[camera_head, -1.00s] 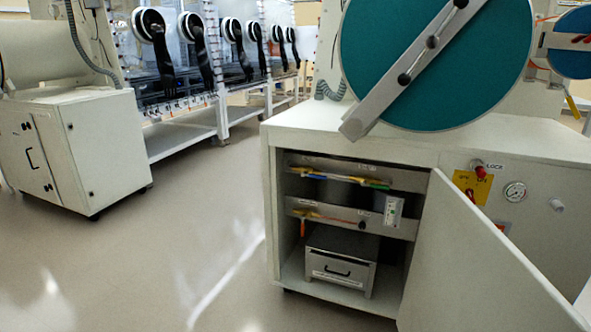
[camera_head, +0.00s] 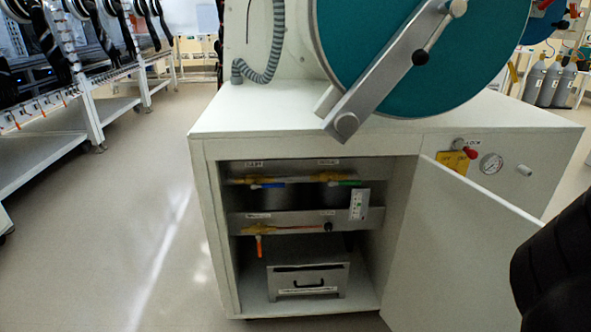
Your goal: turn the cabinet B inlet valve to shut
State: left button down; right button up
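An open cabinet (camera_head: 222,250) under a white bench holds two metal panels with valves. On the upper panel (camera_head: 300,178) are a yellow-bodied valve with a blue handle (camera_head: 266,186) and one with a green handle (camera_head: 345,183), both handles lying level. On the lower panel (camera_head: 300,217) is a brass-coloured valve with an orange handle (camera_head: 259,247) hanging down, with a thin line running right to a dark round part (camera_head: 327,227). The small labels are unreadable, so I cannot tell which valve is the cabinet B inlet. Neither gripper shows.
The cabinet door (camera_head: 455,245) stands open to the right. A metal drawer box (camera_head: 308,279) sits on the cabinet floor. A large teal round hatch (camera_head: 385,80) with a metal bar is above. The floor to the left is clear. A black ribbed shape, likely my arm, fills the right edge.

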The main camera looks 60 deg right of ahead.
aim_at(254, 187)
jog(key=z, duration=1.3)
jog(key=i+j, duration=0.35)
jog(key=j, duration=0.2)
